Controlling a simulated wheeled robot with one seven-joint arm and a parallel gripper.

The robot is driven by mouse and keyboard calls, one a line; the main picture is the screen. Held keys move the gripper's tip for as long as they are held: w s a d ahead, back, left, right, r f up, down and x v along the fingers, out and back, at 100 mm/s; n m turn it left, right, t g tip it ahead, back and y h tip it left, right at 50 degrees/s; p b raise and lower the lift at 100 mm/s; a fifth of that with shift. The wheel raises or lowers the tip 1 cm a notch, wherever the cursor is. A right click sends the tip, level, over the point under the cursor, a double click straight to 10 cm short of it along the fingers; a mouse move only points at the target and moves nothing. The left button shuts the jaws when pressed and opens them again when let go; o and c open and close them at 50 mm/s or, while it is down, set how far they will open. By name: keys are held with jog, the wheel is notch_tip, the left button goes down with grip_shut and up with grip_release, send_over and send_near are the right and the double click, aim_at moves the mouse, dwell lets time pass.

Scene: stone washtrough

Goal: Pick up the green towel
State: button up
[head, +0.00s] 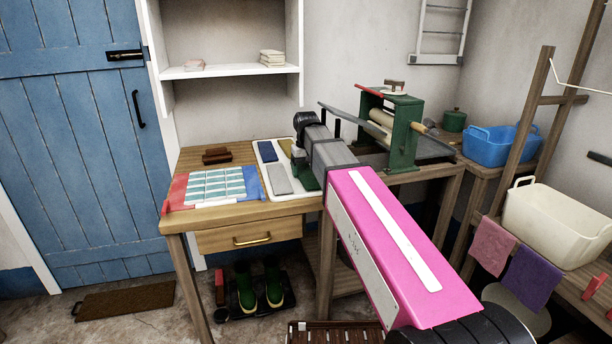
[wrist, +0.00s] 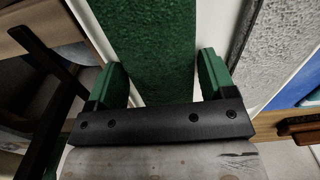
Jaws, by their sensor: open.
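The green towel (wrist: 160,35) is a long dark green strip with a rough surface, seen in the wrist view on a white tray (wrist: 222,28). My gripper (wrist: 163,80) is open, with one green-padded finger at each side of the towel's near end. I cannot tell whether the fingers touch it. In the head view my gripper (head: 306,165) is over the right part of the white tray (head: 273,187) on the wooden table. There, my gripper and arm hide most or all of the towel, and their green parts are hard to tell apart from it.
A grey piece (head: 279,178) and a blue piece (head: 267,151) lie left of my gripper in the tray. Brown blocks (head: 217,156) and a tiled board (head: 213,187) are further left. A green roller press (head: 404,130) stands close on the right.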

jog(key=shift+f, duration=0.1)
jog(key=c, duration=0.8)
jog(key=shift+o, duration=0.2)
